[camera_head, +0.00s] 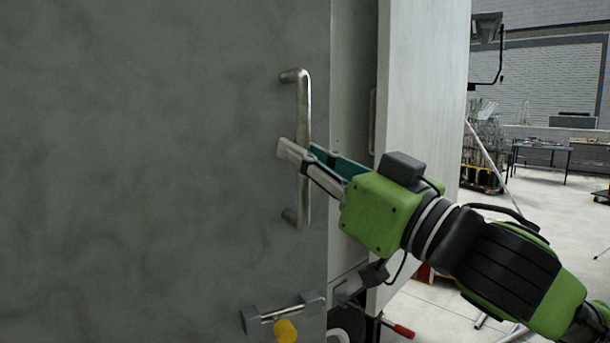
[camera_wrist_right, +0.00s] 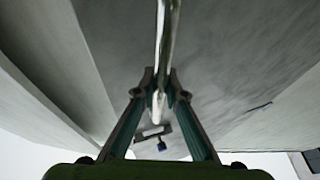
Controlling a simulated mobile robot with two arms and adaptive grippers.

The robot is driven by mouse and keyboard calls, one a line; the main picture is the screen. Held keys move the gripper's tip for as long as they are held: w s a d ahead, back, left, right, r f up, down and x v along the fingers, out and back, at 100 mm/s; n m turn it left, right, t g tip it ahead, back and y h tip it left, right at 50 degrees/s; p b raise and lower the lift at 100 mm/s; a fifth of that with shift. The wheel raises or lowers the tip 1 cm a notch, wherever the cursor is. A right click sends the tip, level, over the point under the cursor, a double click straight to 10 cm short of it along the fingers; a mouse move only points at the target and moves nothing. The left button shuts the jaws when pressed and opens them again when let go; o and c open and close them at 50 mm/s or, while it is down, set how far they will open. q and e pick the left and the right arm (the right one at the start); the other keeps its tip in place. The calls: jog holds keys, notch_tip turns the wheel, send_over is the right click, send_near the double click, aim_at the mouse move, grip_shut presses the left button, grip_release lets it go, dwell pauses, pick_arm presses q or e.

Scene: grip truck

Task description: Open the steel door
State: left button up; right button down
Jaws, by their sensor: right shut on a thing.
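The grey steel door (camera_head: 150,170) fills the left of the head view. Its vertical metal bar handle (camera_head: 303,105) is near the door's right edge. My right gripper (camera_head: 293,150) comes in from the right and is shut on the handle at about its middle. In the right wrist view the handle (camera_wrist_right: 163,50) runs between the two fingertips (camera_wrist_right: 158,80). A latch bar with a yellow knob (camera_head: 286,330) sits low on the door, below the handle. My left gripper is not in view.
A pale upright panel (camera_head: 425,90) stands just right of the door edge, behind my right arm. A red-handled tool (camera_head: 403,331) shows low beside it. Open floor (camera_head: 545,215) lies at the right, with a table (camera_head: 540,146) far back.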

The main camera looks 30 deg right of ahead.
jog(key=shift+s+b, duration=0.35)
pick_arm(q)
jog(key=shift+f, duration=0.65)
pick_arm(e)
jog(key=shift+s, duration=0.1)
